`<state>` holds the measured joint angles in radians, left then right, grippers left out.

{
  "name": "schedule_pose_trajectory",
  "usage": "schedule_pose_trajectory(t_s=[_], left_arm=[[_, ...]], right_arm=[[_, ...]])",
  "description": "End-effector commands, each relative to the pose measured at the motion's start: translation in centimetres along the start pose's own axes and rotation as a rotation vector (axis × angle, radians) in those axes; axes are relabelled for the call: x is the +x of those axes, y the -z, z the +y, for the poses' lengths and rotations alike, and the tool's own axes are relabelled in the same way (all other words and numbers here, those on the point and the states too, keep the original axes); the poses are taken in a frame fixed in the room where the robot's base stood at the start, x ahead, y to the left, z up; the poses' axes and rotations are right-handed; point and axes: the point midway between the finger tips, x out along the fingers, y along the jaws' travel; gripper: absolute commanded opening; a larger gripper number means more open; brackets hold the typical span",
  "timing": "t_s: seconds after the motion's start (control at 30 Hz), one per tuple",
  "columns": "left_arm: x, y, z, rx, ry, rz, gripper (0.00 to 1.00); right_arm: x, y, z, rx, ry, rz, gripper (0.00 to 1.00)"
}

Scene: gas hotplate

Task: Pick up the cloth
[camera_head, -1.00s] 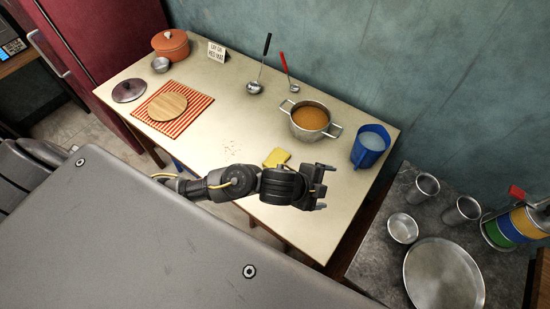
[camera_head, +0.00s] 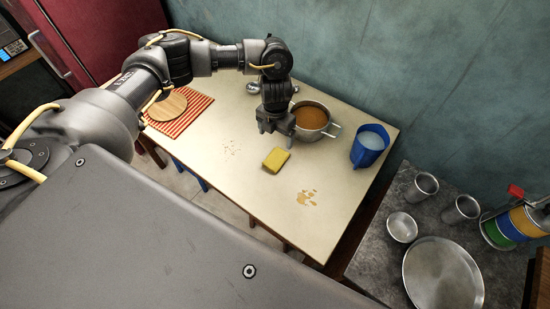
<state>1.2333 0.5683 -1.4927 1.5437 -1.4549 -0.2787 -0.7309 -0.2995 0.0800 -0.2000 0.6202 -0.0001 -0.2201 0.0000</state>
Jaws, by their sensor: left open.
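The cloth (camera_head: 276,160) is a small yellow folded square lying flat on the cream table (camera_head: 225,190). My left gripper (camera_head: 275,133) points down just behind the cloth, close to the pot's left side. It is open, and its fingertips look above the table and apart from the cloth; the exact height is hard to tell. No right gripper shows in this view.
A metal pot (camera_head: 311,120) of orange soup stands right behind the cloth, with a blue pitcher (camera_head: 370,146) to its right. Brown spill spots (camera_head: 307,198) and crumbs (camera_head: 231,147) lie on the table. A wooden board (camera_head: 168,106) rests on a striped mat (camera_head: 185,123).

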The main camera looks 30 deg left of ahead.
Motion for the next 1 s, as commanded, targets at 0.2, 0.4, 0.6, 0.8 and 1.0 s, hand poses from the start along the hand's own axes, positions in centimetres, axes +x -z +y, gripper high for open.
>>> schedule_pose_trajectory(t_s=[0.2,0.4,0.6,0.8,1.0], left_arm=[[1.9,0.1,-0.1,-0.002,0.001,0.004,0.85],[4.7,0.1,0.0,-0.003,0.0,0.002,0.85],[5.7,0.1,0.0,-0.003,0.0,-0.001,0.85],[6.8,0.5,-0.2,-0.003,-0.001,0.003,0.85],[9.9,0.8,-0.5,-0.003,-0.001,0.002,0.85]], right_arm=[[0.3,-0.1,0.0,0.0,0.0,0.0,0.36],[0.5,-0.1,0.0,0.0,0.0,-0.001,0.36],[0.5,-0.1,0.0,0.0,0.0,-0.001,0.36],[-0.5,0.0,0.0,0.0,0.0,-0.001,0.36],[-1.2,0.0,0.0,0.0,0.0,-0.001,0.36]])
